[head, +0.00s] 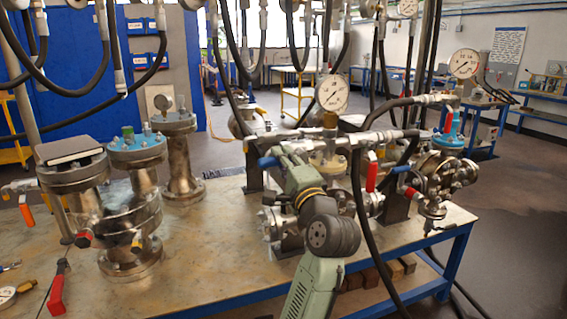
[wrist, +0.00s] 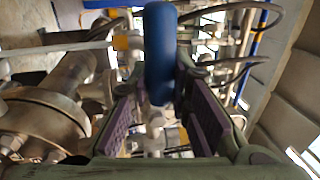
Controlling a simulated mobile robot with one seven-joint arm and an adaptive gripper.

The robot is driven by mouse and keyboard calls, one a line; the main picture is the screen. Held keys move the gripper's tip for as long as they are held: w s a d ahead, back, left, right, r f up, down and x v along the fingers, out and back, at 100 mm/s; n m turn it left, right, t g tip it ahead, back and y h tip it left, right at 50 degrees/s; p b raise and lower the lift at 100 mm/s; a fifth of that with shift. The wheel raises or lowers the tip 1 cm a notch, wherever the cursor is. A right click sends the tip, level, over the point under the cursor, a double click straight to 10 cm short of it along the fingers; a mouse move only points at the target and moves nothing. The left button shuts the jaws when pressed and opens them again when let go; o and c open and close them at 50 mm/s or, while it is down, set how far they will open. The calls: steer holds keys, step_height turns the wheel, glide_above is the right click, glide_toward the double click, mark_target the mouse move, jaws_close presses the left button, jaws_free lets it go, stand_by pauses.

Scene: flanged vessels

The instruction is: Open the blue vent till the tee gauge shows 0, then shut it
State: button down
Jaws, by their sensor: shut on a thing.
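The blue vent handle (head: 268,162) sticks out to the left from the metal tee fitting, level with the top of my gripper (head: 280,164). In the wrist view, the blue handle (wrist: 160,55) stands between the purple-padded fingers of my gripper (wrist: 162,88), which is shut on it near the fingertips. A round white gauge (head: 332,93) stands upright above the tee; its dial is too small to read surely. The vent's stem and body are partly hidden behind my gripper and the handle.
A red lever (head: 371,177) hangs close to the right of my gripper. Black hoses (head: 358,215) drop beside my arm. A second gauge (head: 464,63) stands at the right. Flanged vessels (head: 130,225) crowd the bench's left side. The bench front (head: 215,265) is mostly clear.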

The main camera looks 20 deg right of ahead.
steer(key=shift+r, duration=0.1)
stand_by(0.3)
steer(key=c, duration=1.5)
jaws_free()
steer(key=shift+o, duration=0.2)
steer(key=s+f, duration=0.2)
steer(key=s, duration=0.9)
steer(key=shift+s+d+f, duration=0.2)
steer(key=shift+s+f, duration=0.05)
steer(key=shift+s, duration=0.15)
